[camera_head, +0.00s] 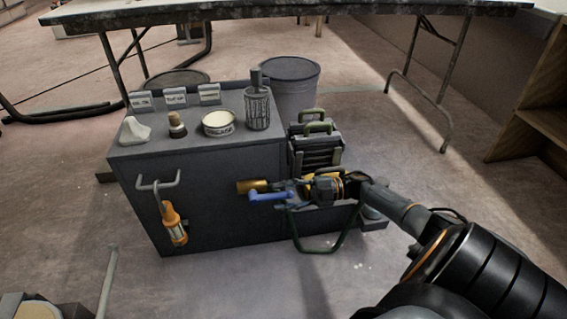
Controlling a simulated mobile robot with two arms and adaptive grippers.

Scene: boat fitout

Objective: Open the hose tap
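The hose tap (250,186) is a brass fitting on the front face of the dark grey cabinet, towards its right side. Its blue lever (268,196) lies about level, pointing right towards my gripper. My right gripper (288,194) comes in from the right in front of the cabinet. Its fingertips are at or very near the right end of the blue lever; I cannot tell whether they touch it. The fingers are small and overlap in the view, so their opening is unclear. My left gripper is not in view.
The cabinet top (190,150) holds a white piece, a small brush, a round tin, a wire-caged cylinder and label cards. A case with green handles (317,150) and a bin (291,85) stand close by.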

